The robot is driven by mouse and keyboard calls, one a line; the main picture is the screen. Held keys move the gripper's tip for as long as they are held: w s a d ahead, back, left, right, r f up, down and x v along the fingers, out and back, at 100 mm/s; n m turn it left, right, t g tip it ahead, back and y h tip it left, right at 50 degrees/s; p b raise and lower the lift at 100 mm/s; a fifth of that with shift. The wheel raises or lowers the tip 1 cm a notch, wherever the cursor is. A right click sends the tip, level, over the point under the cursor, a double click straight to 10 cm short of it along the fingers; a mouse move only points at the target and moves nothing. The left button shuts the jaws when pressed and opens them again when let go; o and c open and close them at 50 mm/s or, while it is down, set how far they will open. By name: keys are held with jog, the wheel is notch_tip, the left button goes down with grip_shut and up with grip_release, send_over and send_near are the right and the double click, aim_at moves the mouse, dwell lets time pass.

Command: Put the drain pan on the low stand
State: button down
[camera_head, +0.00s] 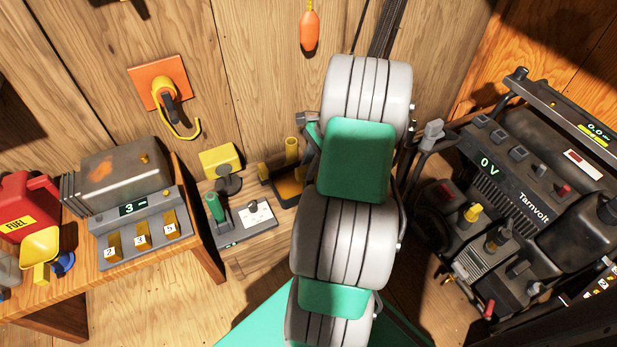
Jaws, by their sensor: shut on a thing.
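My white and green arm fills the middle of the view and hides much behind it. My gripper is hidden behind the arm, so its fingers and anything between them do not show. A dark tray-like thing with an orange-yellow inside and yellow posts (287,184) shows partly at the left edge of my arm. I cannot tell whether it is the drain pan or the low stand, or whether it touches my gripper. No other thing is clearly the pan or the stand.
A wooden bench (196,243) at left bears a red fuel can (24,203), a yellow scoop (40,246) and a numbered switch box (138,228). A panel with a green-handled lever (216,208) lies nearer my arm. Dark machinery (530,165) crowds the right. An orange float (310,31) hangs at the back.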

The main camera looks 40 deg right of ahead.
jog(key=shift+w+d+f, duration=0.25)
jog(key=shift+w+f, duration=0.1)
jog(key=shift+f, duration=0.05)
notch_tip(320, 180, down, 3)
jog(key=b, duration=0.3)
jog(key=shift+f, duration=0.1)
jog(key=c, duration=1.2)
grip_release()
jog(key=shift+f, duration=0.1)
